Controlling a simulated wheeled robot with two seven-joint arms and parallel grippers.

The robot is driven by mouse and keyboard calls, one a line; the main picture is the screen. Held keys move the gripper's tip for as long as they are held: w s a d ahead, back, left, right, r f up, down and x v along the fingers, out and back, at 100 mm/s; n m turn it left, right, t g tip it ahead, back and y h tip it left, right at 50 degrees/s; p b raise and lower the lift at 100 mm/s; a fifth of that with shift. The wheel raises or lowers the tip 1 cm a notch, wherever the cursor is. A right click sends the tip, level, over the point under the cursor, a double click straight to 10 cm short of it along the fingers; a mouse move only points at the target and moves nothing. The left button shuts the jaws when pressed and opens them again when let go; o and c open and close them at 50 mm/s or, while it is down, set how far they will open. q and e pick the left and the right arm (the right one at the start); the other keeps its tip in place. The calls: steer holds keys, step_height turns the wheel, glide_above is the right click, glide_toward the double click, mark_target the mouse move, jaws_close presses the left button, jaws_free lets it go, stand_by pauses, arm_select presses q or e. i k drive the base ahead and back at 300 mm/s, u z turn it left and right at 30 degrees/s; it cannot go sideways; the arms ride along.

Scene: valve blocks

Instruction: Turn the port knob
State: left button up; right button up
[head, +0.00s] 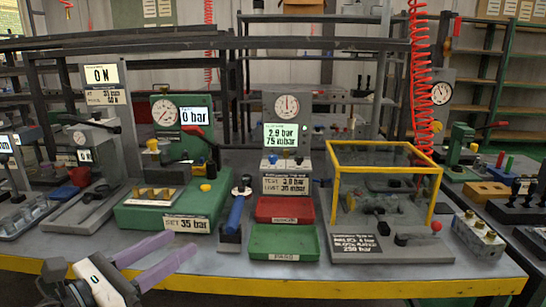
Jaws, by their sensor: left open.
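My left gripper (181,246) is at the lower left, in front of the green test base (140,216). Its two purple fingers are apart, with nothing between them. No knob carries a readable port label, so I cannot tell which is the port knob. Candidates are the small knobs (272,159) below the screen of the grey gauge stand (309,118), and a yellow knob (205,187) on the green base. A metal valve block (479,238) with several round tops sits at the right. The gripper touches none of these. My right gripper is not in view.
A red tray (285,203) and a green tray (283,256) are at the front middle. A yellow-framed clear case (333,205) stands right of them. A blue-handled tool (236,215) stands left of the trays. The bench's yellow front edge (330,288) is nearest; bare bench shows beside the gripper.

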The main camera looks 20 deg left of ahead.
mark_target(272, 158)
steer(key=i, duration=1.25)
